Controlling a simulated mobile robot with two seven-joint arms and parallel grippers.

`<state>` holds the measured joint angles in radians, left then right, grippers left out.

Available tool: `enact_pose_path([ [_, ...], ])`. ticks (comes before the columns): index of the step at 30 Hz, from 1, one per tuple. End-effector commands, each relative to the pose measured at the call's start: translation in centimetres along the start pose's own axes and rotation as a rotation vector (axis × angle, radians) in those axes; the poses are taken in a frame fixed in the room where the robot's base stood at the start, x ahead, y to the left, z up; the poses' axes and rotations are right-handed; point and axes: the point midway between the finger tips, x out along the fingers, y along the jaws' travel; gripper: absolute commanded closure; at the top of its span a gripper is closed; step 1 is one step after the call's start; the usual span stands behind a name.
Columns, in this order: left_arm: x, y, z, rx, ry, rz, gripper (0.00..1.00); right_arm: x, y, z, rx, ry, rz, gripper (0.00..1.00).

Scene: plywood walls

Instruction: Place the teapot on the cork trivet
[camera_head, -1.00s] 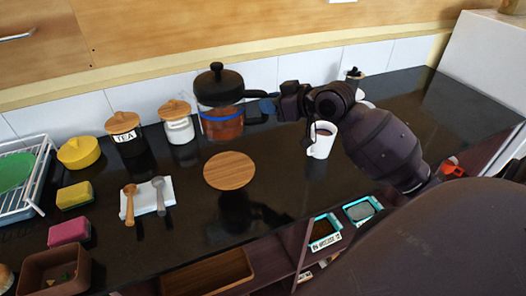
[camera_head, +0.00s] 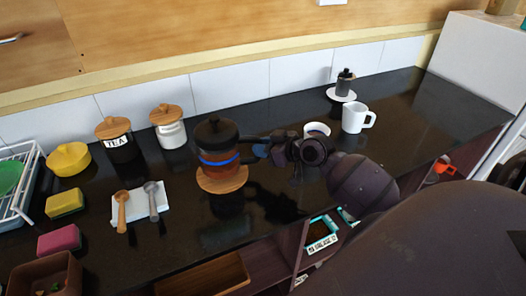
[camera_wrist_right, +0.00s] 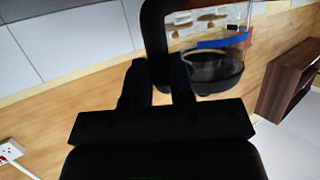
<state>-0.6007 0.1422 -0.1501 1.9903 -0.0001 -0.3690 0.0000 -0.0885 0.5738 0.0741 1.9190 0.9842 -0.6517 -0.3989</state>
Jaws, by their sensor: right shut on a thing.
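The teapot (camera_head: 217,158) has a black lid, a blue band and reddish-brown contents behind glass. It is upright over the round cork trivet (camera_head: 222,184), whose front rim shows below it. I cannot tell whether its base touches the trivet. My right gripper (camera_head: 262,149) is shut on the teapot's black handle, to the right of the pot. In the right wrist view the teapot (camera_wrist_right: 215,68) appears upside down, with the dark fingers (camera_wrist_right: 160,80) at its handle. My left gripper is not in view.
A tea canister (camera_head: 118,141) and a white jar (camera_head: 169,127) stand behind left. Two spoons on a white cloth (camera_head: 160,212) lie left of the trivet. The counter's front edge is close.

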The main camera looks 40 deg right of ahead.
Motion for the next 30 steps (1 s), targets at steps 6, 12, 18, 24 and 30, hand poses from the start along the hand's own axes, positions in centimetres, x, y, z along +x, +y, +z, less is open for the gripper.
enact_pose_path([
  [6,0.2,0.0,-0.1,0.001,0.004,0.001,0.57,0.5,0.1,1.1,0.0,0.007,0.002,1.0],
  [12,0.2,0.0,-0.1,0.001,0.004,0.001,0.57,0.5,0.0,1.0,-0.001,0.008,0.002,1.0],
  [18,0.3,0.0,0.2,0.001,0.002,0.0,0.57,0.6,0.1,1.4,-0.001,0.008,0.002,1.0],
  [24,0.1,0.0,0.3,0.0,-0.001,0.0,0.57,0.6,0.0,1.6,0.0,0.001,0.001,0.53],
  [30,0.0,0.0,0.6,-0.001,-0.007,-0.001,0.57,0.6,0.0,1.6,0.0,0.001,0.001,0.53],
])
